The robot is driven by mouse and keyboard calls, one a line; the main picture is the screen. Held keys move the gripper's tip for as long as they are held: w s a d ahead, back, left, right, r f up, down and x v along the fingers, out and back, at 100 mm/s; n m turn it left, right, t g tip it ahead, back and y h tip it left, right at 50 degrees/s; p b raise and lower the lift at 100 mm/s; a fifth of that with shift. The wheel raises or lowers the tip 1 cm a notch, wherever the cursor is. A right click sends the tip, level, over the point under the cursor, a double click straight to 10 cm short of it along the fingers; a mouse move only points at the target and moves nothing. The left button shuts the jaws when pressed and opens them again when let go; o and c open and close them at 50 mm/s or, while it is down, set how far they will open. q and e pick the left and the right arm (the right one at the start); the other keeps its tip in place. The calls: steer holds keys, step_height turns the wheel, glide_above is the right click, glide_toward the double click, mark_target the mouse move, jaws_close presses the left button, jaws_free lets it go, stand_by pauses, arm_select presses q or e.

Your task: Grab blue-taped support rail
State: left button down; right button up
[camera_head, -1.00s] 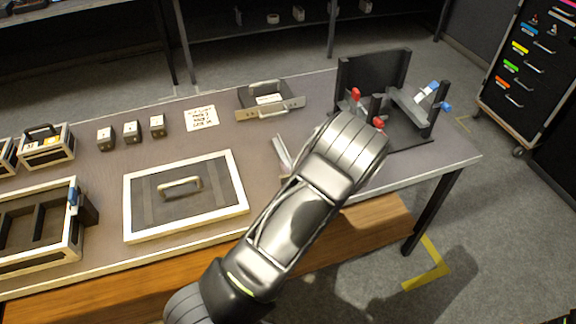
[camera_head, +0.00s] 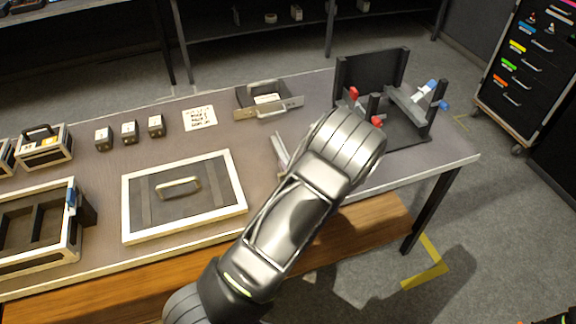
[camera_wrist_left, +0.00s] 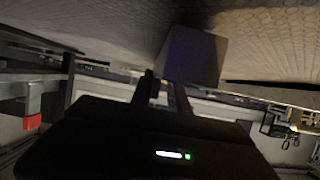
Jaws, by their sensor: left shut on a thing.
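My left gripper (camera_wrist_left: 164,92) shows in the left wrist view, its two dark fingers shut on a bluish-grey block-like piece (camera_wrist_left: 196,54). I take this for the support rail, but the dim view shows no clear tape on it. In the head view my left forearm and wrist hide the fingers. A thin silver piece (camera_head: 280,148) sticks out beside the wrist over the table; whether it is the same rail I cannot tell. Blue marks (camera_head: 444,105) show on the black fixture (camera_head: 372,75) at the right. My right gripper is not in view.
The table (camera_head: 100,165) carries a white-framed lid (camera_head: 146,236) with a handle, an open case (camera_head: 78,228) at left, small grey blocks (camera_head: 129,132), a note (camera_head: 200,117) and a metal tray (camera_head: 284,108). Red-tipped clamps (camera_head: 377,121) stand at the fixture. A drawer cabinet (camera_head: 530,65) is far right.

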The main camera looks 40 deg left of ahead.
arm_select(q)
step_height(320, 180, up, 9)
steer(key=shift+r, duration=0.15)
